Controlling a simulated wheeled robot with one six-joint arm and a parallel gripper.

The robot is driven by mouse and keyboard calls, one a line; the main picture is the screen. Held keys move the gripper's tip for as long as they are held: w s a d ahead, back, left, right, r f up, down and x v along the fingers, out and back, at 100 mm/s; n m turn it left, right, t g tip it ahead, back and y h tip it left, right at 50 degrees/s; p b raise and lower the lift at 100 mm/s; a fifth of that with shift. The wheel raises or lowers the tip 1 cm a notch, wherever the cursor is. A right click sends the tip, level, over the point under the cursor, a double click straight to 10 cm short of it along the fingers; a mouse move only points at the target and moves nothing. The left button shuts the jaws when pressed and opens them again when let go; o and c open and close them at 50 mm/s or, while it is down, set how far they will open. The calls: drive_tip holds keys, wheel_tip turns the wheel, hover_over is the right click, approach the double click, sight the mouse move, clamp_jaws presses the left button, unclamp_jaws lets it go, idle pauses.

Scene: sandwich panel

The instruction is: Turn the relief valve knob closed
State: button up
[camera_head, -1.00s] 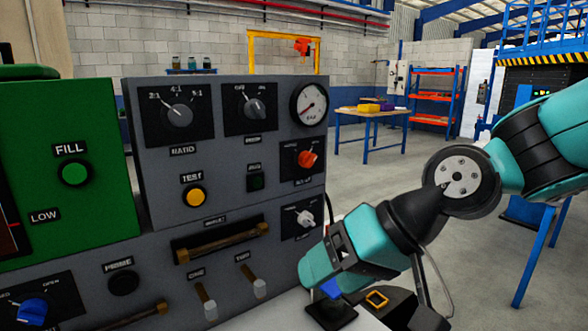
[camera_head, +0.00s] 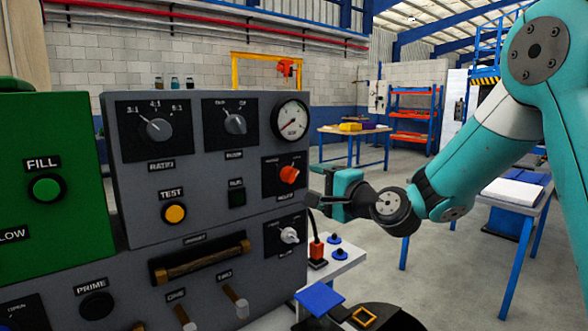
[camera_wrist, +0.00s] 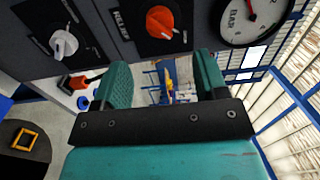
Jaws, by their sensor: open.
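The relief valve knob (camera_head: 289,174) is orange-red and sits on the grey panel's right side, below the gauge. It also shows in the wrist view (camera_wrist: 161,22), with the RELIEF label beside it. In the head view its pointer tilts to the upper right. My gripper (camera_head: 318,184) is just right of the knob at about its height, fingers toward the panel. In the wrist view my gripper (camera_wrist: 164,74) has its two teal fingers apart with nothing between them. The knob lies beyond the fingertips, not touched as far as I can see.
A white knob (camera_head: 289,235) is below the relief knob and a gauge (camera_head: 291,120) above it. A bar handle (camera_head: 203,261) and small levers stick out lower left. A white side table (camera_head: 350,258) holds small red and blue parts.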

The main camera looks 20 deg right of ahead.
sight(295, 177)
drive_tip(key=p+x, duration=0.2)
drive_tip(key=x, duration=0.6)
drive_tip(key=shift+w+a+p, duration=0.2)
drive_tip(key=shift+w+p, duration=0.1)
drive_tip(key=shift+w, duration=0.05)
drive_tip(key=c, duration=0.9)
